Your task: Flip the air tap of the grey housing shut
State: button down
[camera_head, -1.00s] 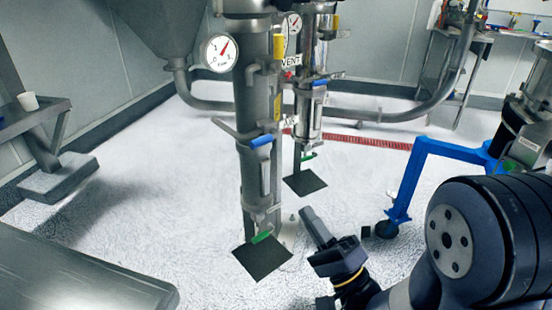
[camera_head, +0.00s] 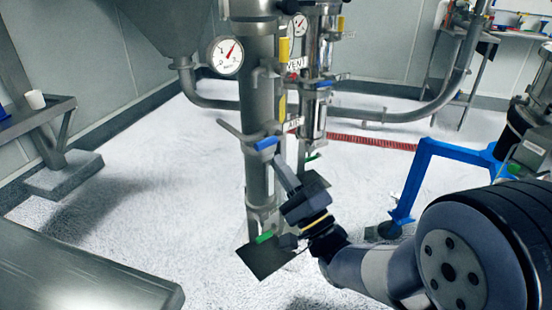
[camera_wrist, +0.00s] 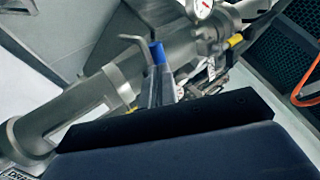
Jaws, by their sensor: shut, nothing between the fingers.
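The grey housing (camera_head: 258,95) is the nearer upright column. It also shows tilted in the wrist view (camera_wrist: 85,100). Its air tap has a blue handle (camera_head: 267,143) beside a partly hidden "AIR" label (camera_head: 293,123). The handle lies across the housing, and a bent grey bar (camera_head: 232,130) sticks out left of it. My gripper (camera_head: 278,160) is shut and empty, its tip just below the blue handle. In the wrist view the shut fingers (camera_wrist: 160,82) point at the blue handle (camera_wrist: 158,53). I cannot tell whether they touch it.
A second, shinier housing (camera_head: 311,85) stands behind. A gauge (camera_head: 226,56) and a yellow handle (camera_head: 284,50) sit above the tap. A green handle (camera_head: 264,237) and a dark plate (camera_head: 268,262) are below. A blue frame (camera_head: 411,180) stands right. A metal table (camera_head: 80,285) is front left.

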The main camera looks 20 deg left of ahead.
aim_at(277, 137)
jog(key=shift+x, duration=1.15)
jog(key=shift+s+r+m+t+h, duration=0.1)
jog(key=shift+r+m+t+h, duration=0.1)
jog(key=shift+m+t, duration=0.35)
jog(key=shift+s+r+m+t+h, duration=0.1)
jog(key=shift+m+t+h, duration=0.15)
jog(key=shift+m, duration=0.5)
jog(key=r+m+t+h+b, duration=0.1)
jog(key=m+h, duration=0.2)
jog(key=m, duration=0.2)
jog(key=r+m+t+h+b, duration=0.1)
jog(key=r+m+t+h, duration=0.1)
jog(key=m, duration=0.3)
jog(key=r+m+t+h+b, duration=0.1)
jog(key=m+h, duration=0.3)
jog(key=m, duration=0.2)
jog(key=shift+w+d+r+t, duration=0.1)
jog(key=shift+w+r+t, duration=0.15)
jog(key=shift+r+t, duration=0.05)
jog(key=m+h, duration=0.1)
jog(key=m, duration=0.1)
jog(key=w+r+m+g+h, duration=0.1)
jog(key=shift+d+m+h, duration=0.25)
jog(key=shift+m, duration=0.15)
jog(key=shift+f, duration=0.1)
